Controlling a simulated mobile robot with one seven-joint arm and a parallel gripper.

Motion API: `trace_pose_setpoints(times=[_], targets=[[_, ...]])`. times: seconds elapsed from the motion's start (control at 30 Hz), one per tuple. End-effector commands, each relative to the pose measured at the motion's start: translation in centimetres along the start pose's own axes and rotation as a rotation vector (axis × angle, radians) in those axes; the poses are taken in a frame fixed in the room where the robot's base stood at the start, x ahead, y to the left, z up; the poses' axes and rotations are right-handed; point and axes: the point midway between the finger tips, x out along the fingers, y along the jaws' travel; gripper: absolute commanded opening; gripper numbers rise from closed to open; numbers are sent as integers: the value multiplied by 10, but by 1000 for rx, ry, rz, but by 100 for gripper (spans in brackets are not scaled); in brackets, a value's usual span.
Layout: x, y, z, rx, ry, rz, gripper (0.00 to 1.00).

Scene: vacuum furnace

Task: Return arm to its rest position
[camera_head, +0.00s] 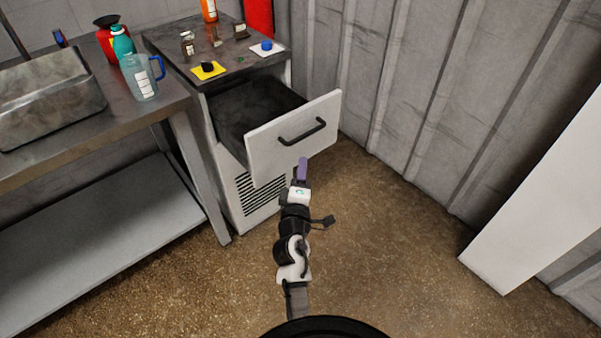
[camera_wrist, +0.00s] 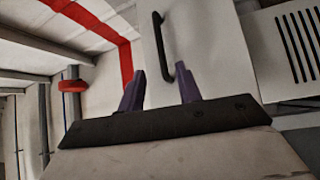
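My arm reaches up from the bottom of the head view, and my gripper (camera_head: 302,170) with its purple fingers is just below the drawer handle in the picture. In the wrist view my gripper (camera_wrist: 160,86) has its two purple fingers apart, so it is open. The black drawer handle (camera_head: 302,131) is on the front of a pulled-out drawer (camera_head: 270,150). In the wrist view one end of the handle (camera_wrist: 160,40) appears between the fingertips. I cannot tell how far the fingers are from it, but they are not closed on it.
The cabinet top (camera_head: 223,55) holds small bottles, a yellow pad (camera_head: 209,71) and a white pad (camera_head: 268,51). A metal workbench (camera_head: 80,125) with a jug (camera_head: 140,78) stands to the left. A white panel (camera_head: 540,200) stands at the right. The floor (camera_head: 380,250) between is clear.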

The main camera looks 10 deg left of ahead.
Motion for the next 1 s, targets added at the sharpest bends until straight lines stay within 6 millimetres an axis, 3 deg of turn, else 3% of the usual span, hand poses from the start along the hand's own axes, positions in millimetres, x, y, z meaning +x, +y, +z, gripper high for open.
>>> trace_pose_setpoints(times=[0.77,0.87,1.0], targets=[[3,2,-3,11,7,6,34],[8,20,-23,72,48,39,34],[14,81,-84,265,192,135,34]])
